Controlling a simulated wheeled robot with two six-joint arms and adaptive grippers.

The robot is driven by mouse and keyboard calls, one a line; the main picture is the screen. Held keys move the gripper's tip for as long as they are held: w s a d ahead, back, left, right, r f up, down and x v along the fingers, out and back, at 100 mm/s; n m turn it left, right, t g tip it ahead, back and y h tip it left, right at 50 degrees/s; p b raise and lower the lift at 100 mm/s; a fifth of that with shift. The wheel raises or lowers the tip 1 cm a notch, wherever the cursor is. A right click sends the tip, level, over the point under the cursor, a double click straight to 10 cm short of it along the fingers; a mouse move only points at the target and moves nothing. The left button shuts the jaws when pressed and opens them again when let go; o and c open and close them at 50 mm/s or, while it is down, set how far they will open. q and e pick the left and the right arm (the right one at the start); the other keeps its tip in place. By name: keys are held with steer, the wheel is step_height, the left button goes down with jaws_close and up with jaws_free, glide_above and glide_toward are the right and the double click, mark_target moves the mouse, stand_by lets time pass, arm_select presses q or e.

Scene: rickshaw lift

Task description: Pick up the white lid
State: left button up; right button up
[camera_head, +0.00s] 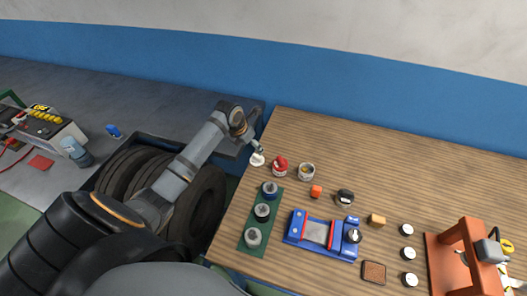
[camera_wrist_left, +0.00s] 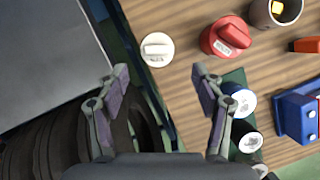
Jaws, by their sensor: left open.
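The white lid (camera_head: 257,159) is a small round cap with a raised grip bar, lying near the left edge of the wooden table. In the left wrist view the white lid (camera_wrist_left: 157,48) lies just ahead of the fingertips, apart from both. My left gripper (camera_wrist_left: 160,72) is open and empty, with its two fingers spread to either side below the lid. In the head view my left gripper (camera_head: 256,147) is small and hangs over the table's left edge beside the lid. My right gripper is not in view.
A red lidded can (camera_head: 280,167) stands close to the right of the lid, then an open grey cup (camera_head: 306,171). A green strip (camera_head: 248,238) with several jars and a blue fixture (camera_head: 295,226) lie nearer. Black tires (camera_head: 205,207) stand left of the table. The table's back is clear.

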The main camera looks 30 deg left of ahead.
mark_target(256, 156)
arm_select(q)
steer(key=x, duration=0.1)
steer(key=b+x, duration=0.1)
steer(key=x, duration=0.2)
steer(key=shift+s+f, duration=0.15)
steer(key=shift+f, duration=0.6)
steer(key=x, duration=0.3)
steer(key=shift+a+f, duration=0.25)
steer(key=shift+f, duration=0.15)
steer(key=shift+w+f, duration=0.3)
steer(key=shift+w, duration=0.05)
steer(key=shift+s+r, duration=0.1)
steer(key=shift+s, duration=0.05)
steer(key=c, duration=1)
steer(key=shift+c, duration=0.2)
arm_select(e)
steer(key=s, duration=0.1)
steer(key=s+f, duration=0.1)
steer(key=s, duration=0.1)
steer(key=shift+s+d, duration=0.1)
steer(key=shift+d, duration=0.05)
